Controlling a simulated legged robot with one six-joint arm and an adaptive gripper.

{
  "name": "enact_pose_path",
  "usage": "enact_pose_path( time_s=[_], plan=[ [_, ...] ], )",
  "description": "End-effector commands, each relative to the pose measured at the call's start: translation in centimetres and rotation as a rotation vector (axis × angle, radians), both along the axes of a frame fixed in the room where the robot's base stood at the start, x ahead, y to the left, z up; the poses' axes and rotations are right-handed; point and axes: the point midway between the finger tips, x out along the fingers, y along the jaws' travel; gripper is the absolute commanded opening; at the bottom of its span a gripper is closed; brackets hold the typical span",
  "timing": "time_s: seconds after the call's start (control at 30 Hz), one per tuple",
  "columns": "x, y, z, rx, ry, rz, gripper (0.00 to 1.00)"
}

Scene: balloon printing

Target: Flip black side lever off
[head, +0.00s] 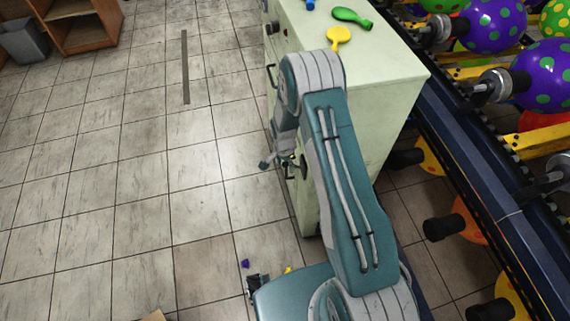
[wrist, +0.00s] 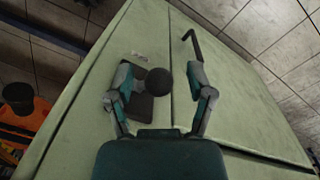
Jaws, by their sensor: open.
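The black side lever (wrist: 158,82) shows in the wrist view as a round black knob in front of a dark plate (wrist: 140,108) on the pale green cabinet (wrist: 85,105). My gripper (wrist: 160,88) is open, with one finger on each side of the knob and gaps on both sides. Whether the fingers reach as far as the knob is unclear. In the head view my gripper (head: 284,163) is beside the cabinet's left face (head: 325,180), and my arm hides part of that face. The lever cannot be told clearly there.
A black bent handle (wrist: 191,44) sits on the cabinet past the right finger. Green (head: 351,16) and yellow (head: 338,36) balloons lie on the cabinet top. A conveyor with dotted balloons (head: 492,25) runs along the right. The tiled floor (head: 150,170) at left is mostly clear.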

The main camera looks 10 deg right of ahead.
Motion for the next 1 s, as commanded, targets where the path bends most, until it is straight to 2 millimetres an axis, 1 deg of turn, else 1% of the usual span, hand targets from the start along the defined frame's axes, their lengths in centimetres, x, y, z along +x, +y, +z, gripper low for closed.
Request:
enact_pose_path(
  time_s=[0.13,0.17,0.2,0.27,0.3,0.67,0.87,1.0],
  plan=[
    [0.00,0.00,0.01,0.000,0.000,0.000,0.69],
    [0.00,0.00,0.02,0.000,0.000,0.000,0.56],
    [0.00,0.00,0.02,0.000,0.000,0.000,0.38],
    [0.00,0.00,0.02,0.000,0.000,0.000,0.11],
    [0.00,0.00,0.02,0.000,0.000,0.000,0.00],
    [0.06,0.08,-0.05,-0.012,-0.001,0.001,0.00],
    [0.04,0.38,-0.43,-0.064,-0.001,0.004,0.00],
    [0.07,0.69,-0.87,-0.128,-0.001,0.007,0.00]
  ],
)
